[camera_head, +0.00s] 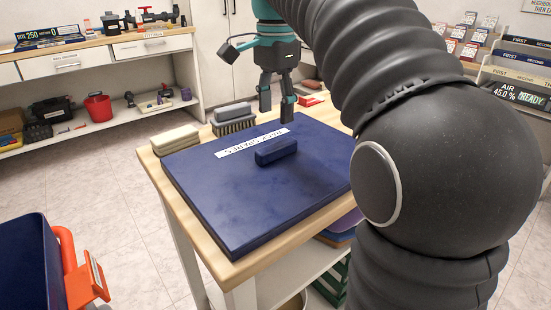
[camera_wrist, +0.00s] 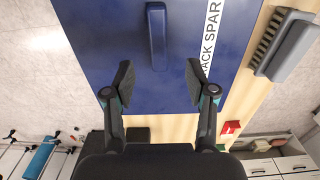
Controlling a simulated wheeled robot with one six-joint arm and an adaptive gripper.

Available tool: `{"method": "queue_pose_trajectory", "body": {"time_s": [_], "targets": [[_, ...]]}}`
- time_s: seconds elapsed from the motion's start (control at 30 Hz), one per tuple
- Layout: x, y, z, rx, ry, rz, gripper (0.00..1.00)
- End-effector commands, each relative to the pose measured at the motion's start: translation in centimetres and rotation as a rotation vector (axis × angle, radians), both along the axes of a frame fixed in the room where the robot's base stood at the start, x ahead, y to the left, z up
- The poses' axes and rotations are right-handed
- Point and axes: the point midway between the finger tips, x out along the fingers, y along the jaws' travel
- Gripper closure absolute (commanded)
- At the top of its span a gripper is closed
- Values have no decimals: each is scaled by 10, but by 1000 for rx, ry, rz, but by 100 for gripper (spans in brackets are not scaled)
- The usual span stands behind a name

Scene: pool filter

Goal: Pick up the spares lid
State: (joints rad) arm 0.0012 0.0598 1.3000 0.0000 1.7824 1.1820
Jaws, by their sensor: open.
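The spares lid (camera_head: 225,185) is a broad flat dark-blue slab on a wooden-topped table. It has a raised blue bar handle (camera_head: 276,152) in its middle and a white lettered label (camera_head: 250,143) beside the handle. In the wrist view the lid (camera_wrist: 110,50) fills the upper middle, with its handle (camera_wrist: 157,38) ahead of the fingertips and part of the label (camera_wrist: 211,35) to the right. My gripper (camera_head: 276,110) is over the lid's far part, apart from the handle. In the wrist view my gripper (camera_wrist: 160,78) is open and empty, its fingers wide apart.
A tan block (camera_head: 175,139) and a grey-backed brush (camera_head: 233,119) lie along the table's left edge. A small red item (camera_head: 310,101) lies behind my gripper. A blue bin with an orange handle (camera_head: 85,275) stands at lower left. Shelves with cards are at right.

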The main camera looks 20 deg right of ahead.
Motion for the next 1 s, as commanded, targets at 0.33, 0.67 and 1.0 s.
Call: {"method": "queue_pose_trajectory", "body": {"time_s": [0.33, 0.67, 1.0], "targets": [[-1, 1, -36, 0, 0, 3, 44], [-2, 0, -76, 0, 1, 5, 44], [-2, 0, -87, 0, -1, 5, 44]]}}
